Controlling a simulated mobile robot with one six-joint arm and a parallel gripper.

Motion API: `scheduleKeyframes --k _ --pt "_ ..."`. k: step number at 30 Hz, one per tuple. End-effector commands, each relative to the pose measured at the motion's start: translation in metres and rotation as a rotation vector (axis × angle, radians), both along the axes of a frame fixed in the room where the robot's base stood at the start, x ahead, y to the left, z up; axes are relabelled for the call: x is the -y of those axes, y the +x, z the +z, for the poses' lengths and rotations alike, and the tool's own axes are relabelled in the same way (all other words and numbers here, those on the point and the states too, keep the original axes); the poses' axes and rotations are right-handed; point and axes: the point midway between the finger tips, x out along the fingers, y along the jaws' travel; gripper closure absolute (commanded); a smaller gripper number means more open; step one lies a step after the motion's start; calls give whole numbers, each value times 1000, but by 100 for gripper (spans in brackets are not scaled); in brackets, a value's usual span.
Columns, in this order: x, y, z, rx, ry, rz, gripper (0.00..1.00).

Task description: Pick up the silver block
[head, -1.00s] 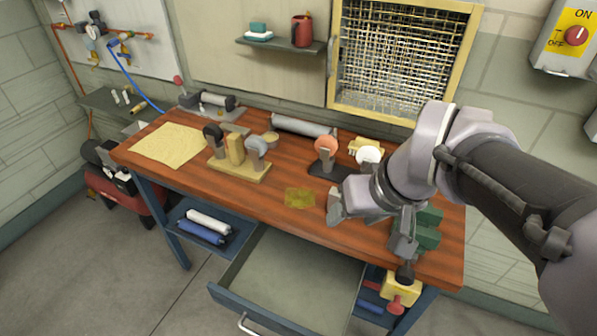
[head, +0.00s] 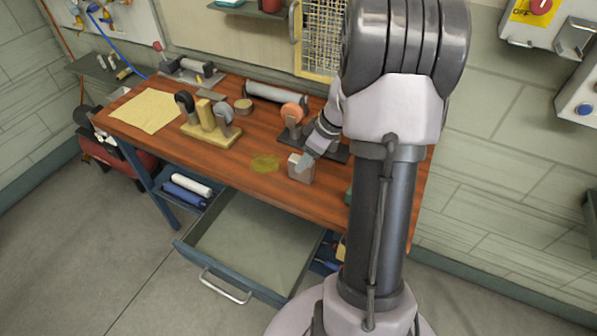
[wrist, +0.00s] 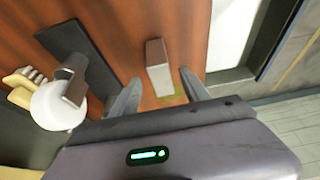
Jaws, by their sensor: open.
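The silver block (head: 303,174) stands on the wooden workbench near its front edge, right of a yellow patch. In the wrist view the block (wrist: 158,62) stands ahead, lined up with the gap between my fingers. My gripper (wrist: 159,90) is open, with one finger to each side of that gap and nothing held. In the head view my gripper (head: 307,160) is close to the block and overlaps it. Whether a finger touches the block cannot be told.
A dark-based stand (wrist: 75,60) with a white round part is left of the gripper in the wrist view. A wooden holder (head: 210,132) stands left on the bench (head: 245,185). An open drawer (head: 250,240) juts out below the front edge. My arm hides the bench's right end.

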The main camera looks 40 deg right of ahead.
Motion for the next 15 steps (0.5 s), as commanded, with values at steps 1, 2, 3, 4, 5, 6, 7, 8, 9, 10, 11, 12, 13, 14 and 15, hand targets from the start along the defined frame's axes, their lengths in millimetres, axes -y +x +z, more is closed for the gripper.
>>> scheduleKeyframes --k 1,2,3,4,5,6,7,8,9,10,11,12,13,14,15 --pt "-1 2 -7 0 0 0 45" --pt "-1 3 -9 0 0 0 45" --pt "-2 4 -11 0 0 -1 45" --pt "-2 5 -13 0 0 -1 45" --pt "-3 7 -16 0 0 0 45" --pt "-4 9 -21 0 0 1 45" --pt "-5 11 -26 0 1 1 45" --pt "-7 13 -31 0 1 0 45" --pt "-9 17 -40 -1 2 0 45" --pt "-10 19 -46 -2 2 0 45" --pt "-11 21 -51 -2 1 1 45" --pt "-12 23 -56 -2 2 0 45" --pt "-12 24 -58 -1 1 -1 45" --pt "-12 25 -58 0 0 -1 45" --pt "-11 25 -57 0 -1 -1 45"
